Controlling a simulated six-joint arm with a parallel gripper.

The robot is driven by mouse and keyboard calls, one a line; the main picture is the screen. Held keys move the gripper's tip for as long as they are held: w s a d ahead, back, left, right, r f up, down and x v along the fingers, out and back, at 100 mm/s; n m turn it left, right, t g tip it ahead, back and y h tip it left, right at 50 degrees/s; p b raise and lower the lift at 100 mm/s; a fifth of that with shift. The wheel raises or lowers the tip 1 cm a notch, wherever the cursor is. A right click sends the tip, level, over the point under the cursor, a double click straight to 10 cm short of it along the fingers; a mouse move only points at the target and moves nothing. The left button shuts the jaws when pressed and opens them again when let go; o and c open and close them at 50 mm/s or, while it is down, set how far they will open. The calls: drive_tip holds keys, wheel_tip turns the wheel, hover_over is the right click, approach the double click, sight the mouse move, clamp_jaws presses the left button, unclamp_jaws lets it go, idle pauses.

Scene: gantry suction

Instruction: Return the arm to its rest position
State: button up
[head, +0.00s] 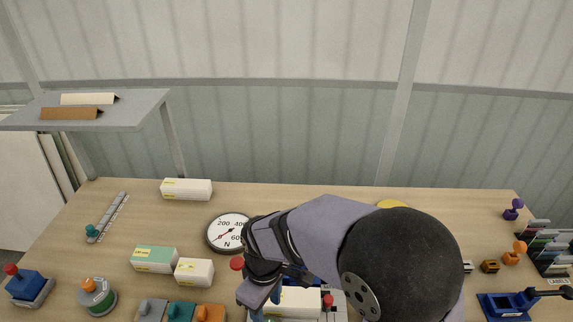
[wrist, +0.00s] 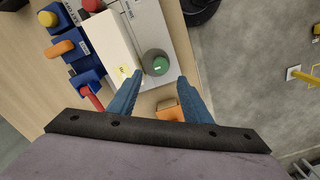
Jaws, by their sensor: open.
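My gripper (wrist: 160,76) is open, with its two blue fingers apart and nothing held between them. In the wrist view a green button (wrist: 160,66) on a dark round base shows between and just beyond the fingertips, on a pale grey panel (wrist: 150,25). A white box (wrist: 108,48) lies beside the left finger; I cannot tell whether they touch. In the head view my arm reaches over the front middle of the table and hides much of what is below it. My gripper (head: 268,300) shows only partly there, low over the panel area.
A round dial gauge (head: 229,232) stands left of my arm. White box (head: 195,272), green-topped box (head: 154,260) and coloured blocks (head: 180,311) lie at front left. A blue vise-like tool (head: 505,305) and a rack (head: 549,245) are at right. The table's back middle (head: 300,194) is fairly clear.

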drive_tip(key=shift+d+m, duration=0.1)
drive_tip(key=shift+m, duration=0.8)
drive_tip(key=s+d+m+g, duration=0.1)
drive_tip(key=s+d+m, duration=0.65)
drive_tip(key=d, duration=0.65)
drive_tip(key=w+d+r+m+t, duration=0.1)
drive_tip(key=d+r+m, duration=0.1)
drive_tip(key=d, duration=0.5)
drive_tip(key=shift+w+m, duration=0.35)
drive_tip(key=shift+m, duration=0.2)
